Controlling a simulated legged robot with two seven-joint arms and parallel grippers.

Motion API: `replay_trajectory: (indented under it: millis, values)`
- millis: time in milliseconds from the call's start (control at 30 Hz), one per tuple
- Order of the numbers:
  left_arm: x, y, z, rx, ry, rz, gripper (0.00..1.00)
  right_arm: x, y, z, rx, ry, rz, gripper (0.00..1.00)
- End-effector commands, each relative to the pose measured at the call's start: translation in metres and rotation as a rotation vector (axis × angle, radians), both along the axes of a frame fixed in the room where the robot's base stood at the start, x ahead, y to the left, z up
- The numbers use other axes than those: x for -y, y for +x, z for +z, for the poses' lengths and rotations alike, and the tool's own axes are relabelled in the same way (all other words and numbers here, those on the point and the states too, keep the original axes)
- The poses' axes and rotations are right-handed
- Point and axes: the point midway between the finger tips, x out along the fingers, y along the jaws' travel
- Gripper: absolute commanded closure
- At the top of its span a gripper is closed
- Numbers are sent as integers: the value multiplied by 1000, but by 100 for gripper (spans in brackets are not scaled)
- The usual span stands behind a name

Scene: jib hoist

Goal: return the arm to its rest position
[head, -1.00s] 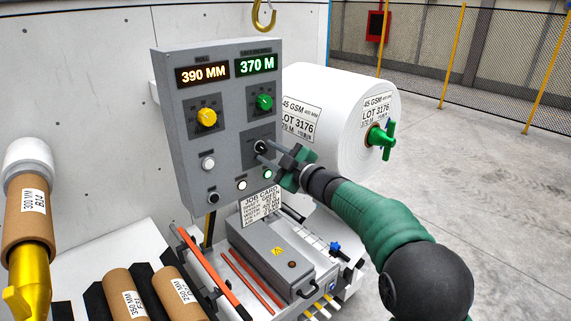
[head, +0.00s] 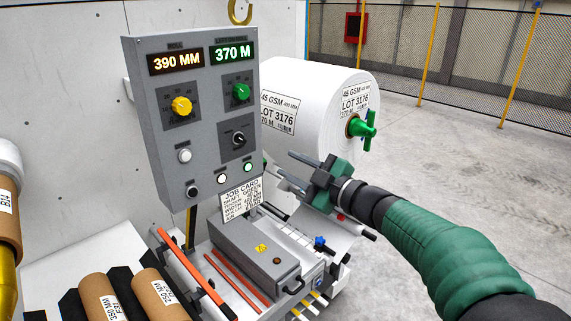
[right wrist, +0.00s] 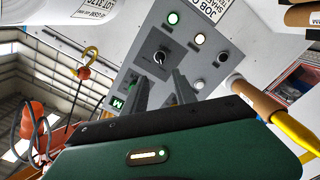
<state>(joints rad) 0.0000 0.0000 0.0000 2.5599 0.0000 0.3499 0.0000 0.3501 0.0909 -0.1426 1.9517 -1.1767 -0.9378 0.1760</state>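My right gripper (head: 284,163) is in front of the white roll, to the right of the grey control panel (head: 150,110). Its two grey fingers are apart with nothing between them. My green-sleeved right arm (head: 440,240) reaches in from the lower right. In the right wrist view the open fingers (right wrist: 163,88) point toward the panel, below the black selector knob (right wrist: 160,58). That knob (head: 238,138) stands clear of the fingers in the head view. My left gripper is not in view.
The white roll (head: 310,115) with a green handle (head: 364,129) is behind the gripper. The job card (head: 241,198) and a grey box (head: 250,255) are below the panel. Cardboard cores (head: 102,298) lie at lower left. Open floor (head: 470,150) is at the right.

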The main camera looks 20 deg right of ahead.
Motion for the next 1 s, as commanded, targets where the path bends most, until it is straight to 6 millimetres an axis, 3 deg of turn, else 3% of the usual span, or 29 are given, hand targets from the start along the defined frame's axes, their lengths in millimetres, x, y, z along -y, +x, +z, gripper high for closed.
replay_trajectory:
  millis: [167,233,267,367,400,467,500,600,700,833,900,1000]
  values:
    - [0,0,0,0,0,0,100,0,1,-3,-8,9,-11,67]
    - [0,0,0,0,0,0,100,1,5,-17,-45,52,-67,67]
    - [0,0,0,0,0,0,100,3,7,-29,-77,83,-111,67]
    - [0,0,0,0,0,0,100,7,0,-99,-275,217,-310,67]
    - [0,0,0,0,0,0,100,6,-11,-133,-376,264,-387,67]
    - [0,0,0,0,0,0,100,-1,-35,-183,-533,322,-488,67]
    - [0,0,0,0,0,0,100,-7,-55,-213,-637,351,-544,67]
    - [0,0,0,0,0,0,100,-29,-114,-280,-895,403,-660,67]
    - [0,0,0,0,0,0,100,-53,-176,-325,-1123,430,-741,67]
    - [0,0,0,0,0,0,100,-76,-234,-354,-1321,446,-799,67]
    - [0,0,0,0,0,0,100,-82,-248,-360,-1372,451,-813,67]
    - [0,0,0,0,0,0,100,-84,-255,-362,-1394,451,-819,67]
